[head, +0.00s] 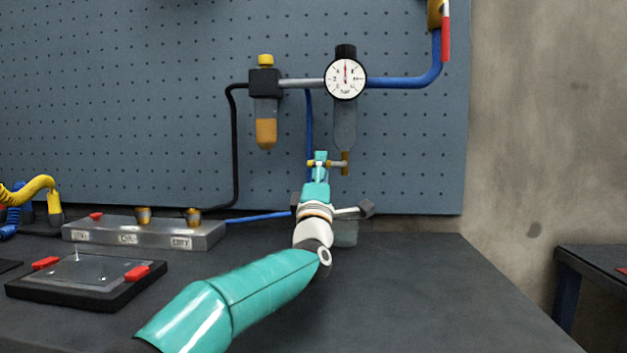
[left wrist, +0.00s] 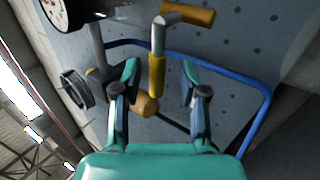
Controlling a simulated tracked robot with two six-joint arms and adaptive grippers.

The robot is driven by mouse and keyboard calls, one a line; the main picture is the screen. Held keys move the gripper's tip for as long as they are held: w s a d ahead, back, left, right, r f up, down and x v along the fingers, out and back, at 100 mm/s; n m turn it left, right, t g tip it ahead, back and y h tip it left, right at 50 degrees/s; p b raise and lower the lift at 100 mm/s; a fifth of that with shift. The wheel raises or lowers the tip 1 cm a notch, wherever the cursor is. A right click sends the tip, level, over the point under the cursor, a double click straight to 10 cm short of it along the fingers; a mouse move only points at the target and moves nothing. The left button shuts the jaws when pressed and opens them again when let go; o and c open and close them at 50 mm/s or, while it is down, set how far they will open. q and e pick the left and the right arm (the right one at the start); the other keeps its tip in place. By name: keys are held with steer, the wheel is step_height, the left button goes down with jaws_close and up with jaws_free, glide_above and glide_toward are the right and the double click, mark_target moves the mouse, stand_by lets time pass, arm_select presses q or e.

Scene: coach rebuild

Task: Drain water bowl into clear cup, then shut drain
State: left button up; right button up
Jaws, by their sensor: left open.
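The clear water bowl (head: 345,125) hangs under the round pressure gauge (head: 345,78) on the pegboard. A brass and silver drain tap (head: 338,164) sits at its lower end. My left gripper (head: 319,160) is at the tap's left end. In the left wrist view the open left gripper (left wrist: 159,72) has a finger on each side of the tap's brass-yellow handle (left wrist: 157,75), with gaps visible on both sides. The clear cup (head: 346,235) stands on the bench below the tap, partly hidden by my left wrist. Any water level is too unclear to tell. My right gripper is out of view.
An amber-filled bowl (head: 266,132) hangs left of the gauge. A blue hose (head: 405,82) runs to the right. A grey labelled block (head: 145,233) and a black plate with red clips (head: 88,280) lie on the bench at left. The bench's right side is clear.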

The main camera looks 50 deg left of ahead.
arm_select(q)
steer(key=s+d+f, duration=0.1)
steer(key=s+d, duration=0.8)
steer(key=s, duration=0.1)
steer(key=shift+s+d+f, duration=0.25)
steer(key=shift+d+f, duration=0.05)
steer(key=shift+f, duration=0.05)
